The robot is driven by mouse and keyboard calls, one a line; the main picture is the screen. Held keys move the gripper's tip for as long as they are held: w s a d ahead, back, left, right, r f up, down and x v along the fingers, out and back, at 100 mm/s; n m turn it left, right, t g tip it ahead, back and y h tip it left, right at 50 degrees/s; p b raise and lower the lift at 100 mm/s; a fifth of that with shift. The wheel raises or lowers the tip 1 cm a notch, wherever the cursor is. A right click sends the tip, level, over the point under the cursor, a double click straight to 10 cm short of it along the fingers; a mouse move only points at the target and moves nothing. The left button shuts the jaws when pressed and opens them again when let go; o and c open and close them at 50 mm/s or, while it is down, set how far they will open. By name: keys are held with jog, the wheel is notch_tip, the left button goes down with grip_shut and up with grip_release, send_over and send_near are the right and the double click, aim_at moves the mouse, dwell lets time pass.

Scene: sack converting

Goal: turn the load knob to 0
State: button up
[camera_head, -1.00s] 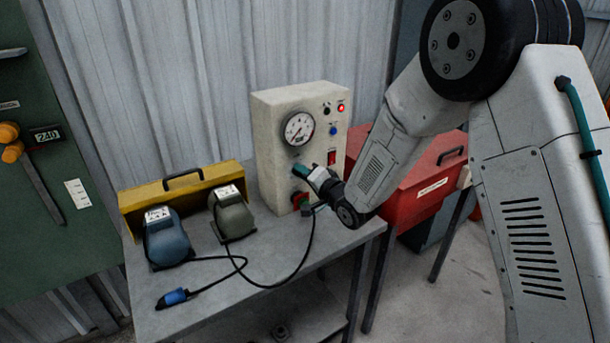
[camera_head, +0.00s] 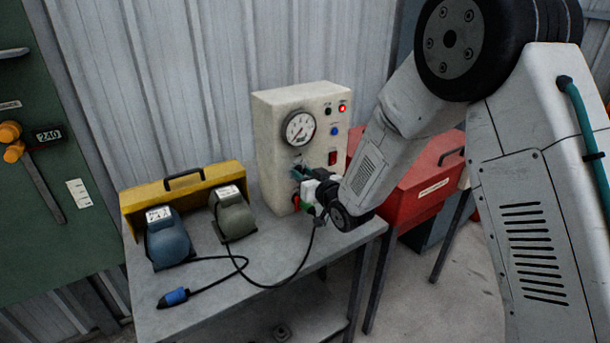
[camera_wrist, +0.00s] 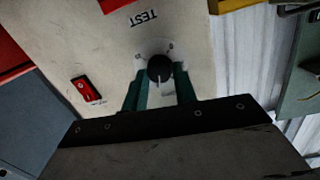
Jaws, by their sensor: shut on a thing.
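The load knob (camera_wrist: 160,68) is round and black, on the cream face of the control box (camera_head: 264,135). In the wrist view it sits between the two teal fingers of my gripper (camera_wrist: 160,84), which are shut on it. A faint pale mark shows on the knob's lower side; I cannot read its setting. Small marks on the panel around the knob are too small to read. In the head view my gripper (camera_head: 299,173) reaches the panel below the round gauge (camera_head: 299,128) and hides the knob.
A red rocker switch (camera_wrist: 82,88) sits beside the knob. A blue foot pedal (camera_head: 168,243), a green-grey pedal (camera_head: 233,215) and a yellow guard (camera_head: 128,203) stand left on the grey table (camera_head: 215,292). A black cable crosses it. A red case (camera_head: 412,200) stands at right.

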jog(key=n, duration=0.4)
jog(key=shift+a+f, duration=0.1)
jog(key=n+t, duration=0.1)
jog(key=n, duration=0.2)
jog(key=shift+s+n, duration=0.1)
jog(key=shift+n, duration=0.3)
jog(key=n, duration=0.3)
jog(key=shift+f, duration=0.1)
jog(key=n, duration=0.4)
jog(key=shift+f+t, duration=0.1)
jog(key=shift+t, duration=0.2)
jog(key=n, duration=0.3)
jog(key=shift+n, duration=0.4)
jog(key=n, duration=0.3)
jog(key=shift+f+n, duration=0.1)
jog(key=shift+n, duration=0.3)
jog(key=n+y, duration=0.1)
jog(key=n, duration=0.2)
jog(key=shift+n, duration=0.4)
jog(key=shift+n+y, duration=0.3)
jog(key=shift+n, duration=1.9)
